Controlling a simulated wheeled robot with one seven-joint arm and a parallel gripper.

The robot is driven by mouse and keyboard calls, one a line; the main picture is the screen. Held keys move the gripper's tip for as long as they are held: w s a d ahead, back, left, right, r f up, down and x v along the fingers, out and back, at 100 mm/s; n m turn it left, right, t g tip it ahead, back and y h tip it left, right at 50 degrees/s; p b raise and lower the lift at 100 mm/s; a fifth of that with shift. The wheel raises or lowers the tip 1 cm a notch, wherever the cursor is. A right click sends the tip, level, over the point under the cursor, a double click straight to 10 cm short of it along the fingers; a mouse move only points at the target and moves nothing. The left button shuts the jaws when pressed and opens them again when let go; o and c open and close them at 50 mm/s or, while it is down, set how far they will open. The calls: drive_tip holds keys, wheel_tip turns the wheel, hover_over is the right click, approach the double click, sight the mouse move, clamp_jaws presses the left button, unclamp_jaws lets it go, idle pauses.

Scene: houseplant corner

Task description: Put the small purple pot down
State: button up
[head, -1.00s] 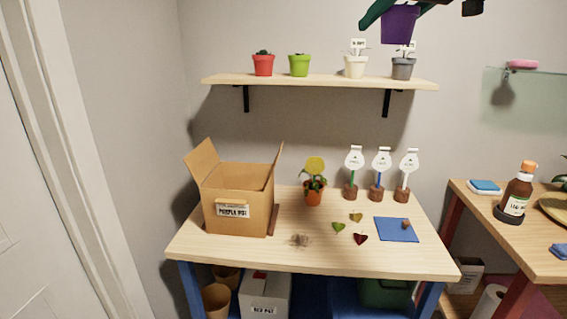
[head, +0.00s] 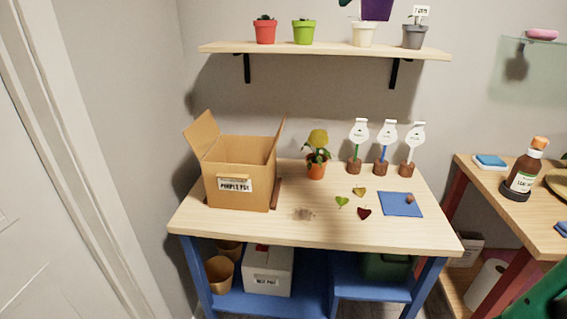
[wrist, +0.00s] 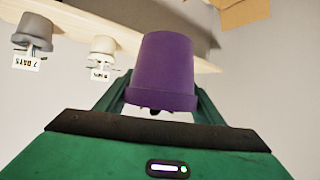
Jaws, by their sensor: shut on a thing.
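The small purple pot (head: 376,9) is at the top edge of the head view, partly cut off, in front of the wall shelf (head: 320,51). In the wrist view the purple pot (wrist: 163,62) fills the middle. My gripper (wrist: 160,100) is shut on it, with green fingers on both sides. The pot is in the air, clear of any surface. An open cardboard box (head: 240,163) labelled as for a purple pot stands at the left of the bench (head: 260,228).
The shelf holds a red pot (head: 265,33), a green pot (head: 303,34), a cream pot (head: 364,35) and a grey pot (head: 413,38). On the bench are a potted plant (head: 316,168), several leaves, labelled stakes and a blue mat (head: 400,204). A side table (head: 490,185) stands right.

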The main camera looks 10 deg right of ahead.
drive_tip(key=w+d+f+n+g+y, duration=0.1)
drive_tip(key=w+f, duration=0.3)
drive_tip(key=f, duration=0.9)
drive_tip(key=w+d+f+n+y, duration=0.2)
drive_tip(key=w+f, duration=0.3)
drive_tip(key=f, duration=0.9)
drive_tip(key=s+d+f, duration=0.1)
drive_tip(key=s+f, duration=0.2)
drive_tip(key=f, duration=0.9)
drive_tip(key=s+d+f, duration=0.2)
drive_tip(key=f, duration=1)
drive_tip(key=w+a, duration=0.2)
drive_tip(key=a, duration=0.4)
drive_tip(key=w+a+f, duration=0.1)
drive_tip(key=a, duration=0.5)
drive_tip(key=w+a+f, duration=0.1)
drive_tip(key=w+a, duration=0.1)
drive_tip(key=a, duration=0.4)
drive_tip(key=shift+w+a+f, duration=0.25)
drive_tip(key=shift+w+a, duration=0.1)
drive_tip(key=shift+a+f, duration=0.1)
drive_tip(key=shift+f, duration=2.05)
drive_tip(key=shift+a+f, duration=0.1)
drive_tip(key=shift+f, duration=0.05)
